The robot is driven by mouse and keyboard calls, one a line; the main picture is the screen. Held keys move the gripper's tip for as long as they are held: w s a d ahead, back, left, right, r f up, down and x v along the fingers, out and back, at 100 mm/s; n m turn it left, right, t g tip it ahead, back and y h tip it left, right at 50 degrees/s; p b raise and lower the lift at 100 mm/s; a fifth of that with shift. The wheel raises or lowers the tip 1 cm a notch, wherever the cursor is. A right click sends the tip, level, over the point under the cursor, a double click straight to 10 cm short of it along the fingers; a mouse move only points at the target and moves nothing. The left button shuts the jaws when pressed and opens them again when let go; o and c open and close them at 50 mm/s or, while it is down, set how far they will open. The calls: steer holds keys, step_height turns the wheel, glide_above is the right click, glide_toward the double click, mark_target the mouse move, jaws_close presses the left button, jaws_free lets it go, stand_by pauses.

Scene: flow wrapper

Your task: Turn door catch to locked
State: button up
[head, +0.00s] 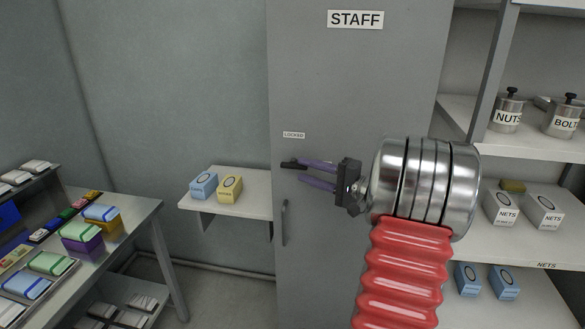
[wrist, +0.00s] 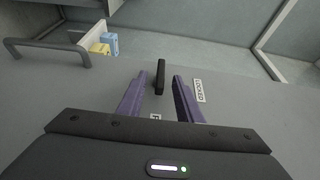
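The door catch (head: 290,164) is a small black bar on the grey staff door (head: 350,85). It lies about level in the head view, pointing left, below a white LOCKED label (head: 293,135). My gripper (head: 301,171) is open, its two purple fingers reaching left along the door to the catch. In the wrist view the catch (wrist: 161,78) stands in the gap between the fingertips (wrist: 161,76), with a gap visible on both sides. The LOCKED label (wrist: 199,91) is just right of the right finger. A second label (wrist: 155,117) is partly hidden by my gripper.
A door handle (head: 284,222) stands out below the catch. A small shelf (head: 258,185) left of the door holds blue and yellow boxes (head: 230,188). A loaded table (head: 143,210) is at left; shelving (head: 525,147) with tins and boxes is at right.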

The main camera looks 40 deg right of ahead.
mark_target(299, 169)
steer(key=shift+x, duration=2.55)
steer(key=shift+c, duration=0.3)
jaws_close()
steer(key=shift+a, duration=0.2)
steer(key=shift+d, duration=0.15)
